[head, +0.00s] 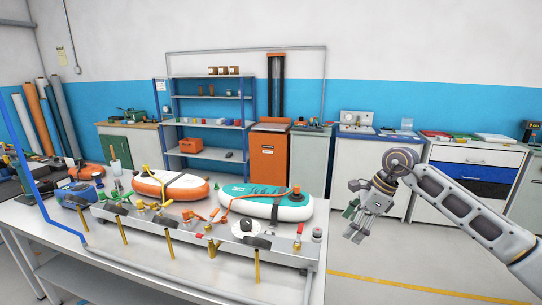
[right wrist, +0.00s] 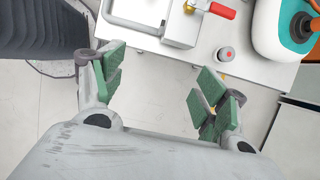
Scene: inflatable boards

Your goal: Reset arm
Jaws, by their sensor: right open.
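My right gripper (head: 355,222) is in the air to the right of the white workbench (head: 200,283) in the head view. In the right wrist view its two green-padded fingers (right wrist: 160,95) are spread wide with nothing between them. The pale floor and the bench edge show beyond them. My left gripper is not in the head view.
An orange inflatable board (head: 160,191) and a teal and white board (head: 263,208) lie on the bench behind a metal manifold (head: 190,240) with valves and brass fittings. Open floor lies right of the bench, before white cabinets (head: 470,190).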

